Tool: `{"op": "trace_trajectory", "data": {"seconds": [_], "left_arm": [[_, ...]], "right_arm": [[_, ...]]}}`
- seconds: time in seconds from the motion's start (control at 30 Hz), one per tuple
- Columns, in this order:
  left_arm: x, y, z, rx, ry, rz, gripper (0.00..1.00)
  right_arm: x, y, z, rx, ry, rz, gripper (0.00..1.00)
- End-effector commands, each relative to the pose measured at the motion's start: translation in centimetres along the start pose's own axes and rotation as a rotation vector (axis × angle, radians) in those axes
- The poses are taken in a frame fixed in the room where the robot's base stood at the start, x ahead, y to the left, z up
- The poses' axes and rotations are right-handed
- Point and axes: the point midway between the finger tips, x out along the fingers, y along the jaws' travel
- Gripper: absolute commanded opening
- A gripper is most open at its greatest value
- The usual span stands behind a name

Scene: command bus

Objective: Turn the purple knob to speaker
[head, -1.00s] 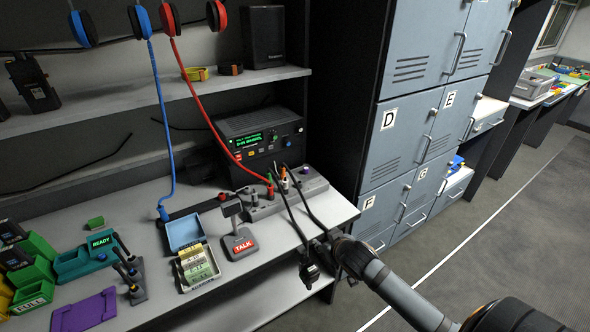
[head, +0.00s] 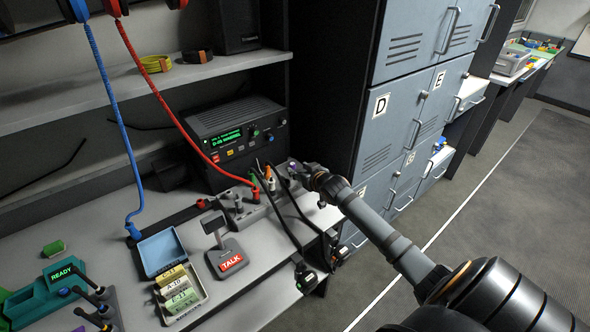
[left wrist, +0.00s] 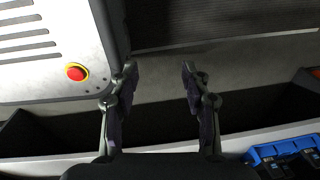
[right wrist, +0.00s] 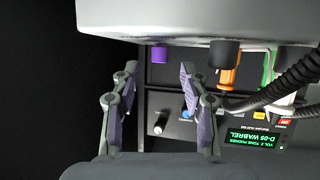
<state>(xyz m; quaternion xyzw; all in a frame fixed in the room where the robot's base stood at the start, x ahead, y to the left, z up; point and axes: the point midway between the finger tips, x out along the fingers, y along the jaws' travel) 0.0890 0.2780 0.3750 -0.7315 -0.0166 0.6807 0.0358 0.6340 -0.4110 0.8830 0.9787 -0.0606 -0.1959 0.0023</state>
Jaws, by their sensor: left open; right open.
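The purple knob (right wrist: 160,54) shows in the right wrist view on the panel, between and just beyond my right fingertips. In the head view it is a small purple spot (head: 291,164) at the right end of the grey connector box (head: 246,216), partly hidden by my gripper. My right gripper (head: 303,171) reaches in from the right at the knob; its fingers (right wrist: 155,72) are open, and I cannot tell whether they touch it. The speaker marking is not readable. My left gripper (left wrist: 158,68) is open and empty in its wrist view and out of the head view.
A black radio (head: 237,142) with a green display stands behind the box. Plugs and cables (head: 290,222) rise from the box beside my right gripper. A TALK pedestal (head: 228,262) stands in front. Grey lockers (head: 402,105) are on the right.

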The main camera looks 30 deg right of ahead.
Motion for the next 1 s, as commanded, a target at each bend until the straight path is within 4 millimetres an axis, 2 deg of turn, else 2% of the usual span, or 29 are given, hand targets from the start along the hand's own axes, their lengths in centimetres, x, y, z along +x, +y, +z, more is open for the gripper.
{"op": "trace_trajectory", "data": {"seconds": [0.1,0.27,0.57,0.9,1.0], "left_arm": [[0.4,0.0,-1.3,-0.001,0.019,-0.001,0.47],[0.5,-0.1,-2.9,-0.001,0.044,-0.001,0.47],[0.5,-0.1,-1.9,-0.001,0.030,-0.002,0.47],[0.5,-0.1,-1.6,0.000,0.025,-0.002,0.47],[0.5,-0.1,-1.6,-0.001,0.025,-0.002,0.47]], "right_arm": [[2.2,-0.1,0.0,0.004,0.001,0.000,0.45],[3.7,-0.1,0.0,0.001,-0.001,-0.001,0.45],[4.0,-0.1,0.0,-0.003,-0.001,-0.001,0.45],[4.0,-0.1,0.0,-0.002,-0.001,-0.001,0.00],[4.0,-0.1,0.0,-0.002,-0.001,-0.001,0.00]]}}
